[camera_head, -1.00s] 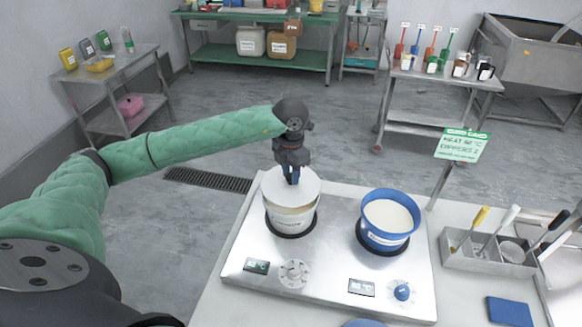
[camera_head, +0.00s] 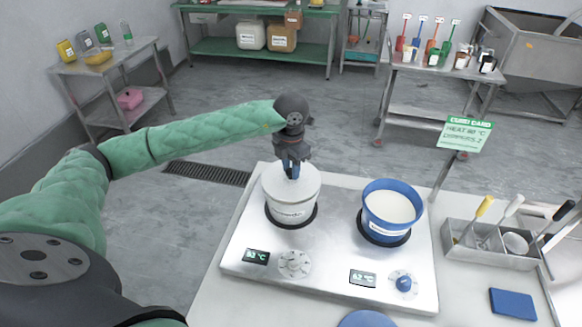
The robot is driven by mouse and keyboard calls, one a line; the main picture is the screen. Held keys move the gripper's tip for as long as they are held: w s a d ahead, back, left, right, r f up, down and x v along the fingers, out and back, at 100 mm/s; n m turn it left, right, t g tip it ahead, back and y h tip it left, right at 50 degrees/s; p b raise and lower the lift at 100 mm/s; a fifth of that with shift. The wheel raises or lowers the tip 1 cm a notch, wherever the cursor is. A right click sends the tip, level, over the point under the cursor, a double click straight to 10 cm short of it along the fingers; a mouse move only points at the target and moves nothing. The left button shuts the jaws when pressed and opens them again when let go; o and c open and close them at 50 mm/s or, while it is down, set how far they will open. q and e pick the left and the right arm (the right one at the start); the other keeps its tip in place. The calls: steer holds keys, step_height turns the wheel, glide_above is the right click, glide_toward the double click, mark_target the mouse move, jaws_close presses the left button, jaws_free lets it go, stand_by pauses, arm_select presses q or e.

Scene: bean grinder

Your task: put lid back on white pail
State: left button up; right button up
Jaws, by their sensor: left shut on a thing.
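The white pail (camera_head: 288,214) stands on the left ring of the steel double warmer. Its white lid (camera_head: 305,185) lies over the pail's mouth, looks about level and hides the inside. My left gripper (camera_head: 291,174) points down from above and is shut on the middle of the lid, where its fingers hide the grip. No clear gap shows between lid and pail, but I cannot tell whether the lid is fully seated. My right gripper is not in view.
A blue pail (camera_head: 374,228) with white contents stands open on the warmer's right ring. The warmer (camera_head: 325,262) has dials and displays in front. A blue disc (camera_head: 368,319) lies at the table's front. A utensil caddy (camera_head: 488,256) and blue pad (camera_head: 513,305) are at right.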

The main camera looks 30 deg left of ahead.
arm_select(q)
steer(key=shift+b, duration=0.85)
stand_by(1.4)
steer(key=shift+f+b, duration=0.15)
steer(key=shift+b, duration=0.8)
stand_by(1.1)
stand_by(0.4)
steer(key=o, duration=1.5)
steer(key=shift+r+p, duration=0.8)
steer(key=shift+r, duration=2.7)
